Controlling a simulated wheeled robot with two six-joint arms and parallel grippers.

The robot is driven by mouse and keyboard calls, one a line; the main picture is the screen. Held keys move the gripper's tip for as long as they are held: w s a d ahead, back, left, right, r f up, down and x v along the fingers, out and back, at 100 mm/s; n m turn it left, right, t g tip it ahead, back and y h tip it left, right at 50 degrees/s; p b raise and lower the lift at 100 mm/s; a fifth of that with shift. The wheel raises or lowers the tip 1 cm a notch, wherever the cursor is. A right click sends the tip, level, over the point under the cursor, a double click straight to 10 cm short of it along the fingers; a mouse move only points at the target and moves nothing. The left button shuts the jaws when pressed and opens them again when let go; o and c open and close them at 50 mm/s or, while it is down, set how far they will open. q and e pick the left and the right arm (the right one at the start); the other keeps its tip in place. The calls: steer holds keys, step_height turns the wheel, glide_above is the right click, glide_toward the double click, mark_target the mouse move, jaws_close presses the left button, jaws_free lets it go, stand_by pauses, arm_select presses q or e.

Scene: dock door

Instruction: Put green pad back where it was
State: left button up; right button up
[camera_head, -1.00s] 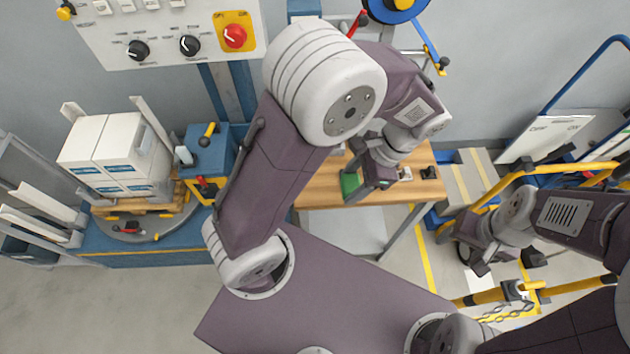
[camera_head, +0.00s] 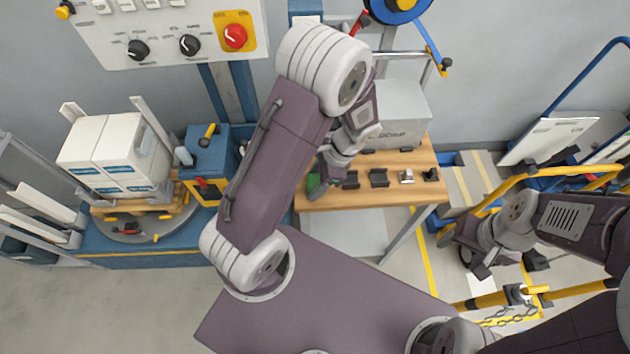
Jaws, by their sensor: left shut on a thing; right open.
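The green pad (camera_head: 313,182) shows as a small patch at the left end of the wooden bench top, partly hidden by my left gripper. My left gripper (camera_head: 322,187) is shut on the pad, over the bench's left front corner. I cannot tell whether the pad touches the bench. Just right of it, small black holders (camera_head: 379,177) stand in a row on the bench. My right gripper (camera_head: 468,257) is open, well to the right of the bench, near the yellow rails.
The wooden bench (camera_head: 385,199) carries a grey box (camera_head: 398,115) at the back and a small metallic piece (camera_head: 407,176). A yellow rail (camera_head: 490,298) and chain are at the right. A pallet of white boxes (camera_head: 115,150) stands at the left.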

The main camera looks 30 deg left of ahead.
arm_select(q)
steer(key=shift+f, duration=0.1)
steer(key=o, duration=1)
steer(key=shift+r, duration=0.3)
steer(key=p+v, duration=0.1)
steer(key=v, duration=1.1)
steer(key=s+n+t+h, duration=0.1)
steer(key=s+n, duration=0.1)
steer(key=n, duration=0.2)
steer(key=s+a+f+n+t+h, duration=0.1)
steer(key=s+n, duration=0.1)
steer(key=n, duration=0.2)
steer(key=s+f+n+t+h, duration=0.1)
steer(key=s+n+h, duration=0.1)
steer(key=n, duration=0.2)
steer(key=shift+s+a+f+t, duration=0.25)
steer(key=shift+a+t, duration=0.05)
steer(key=shift+a, duration=0.1)
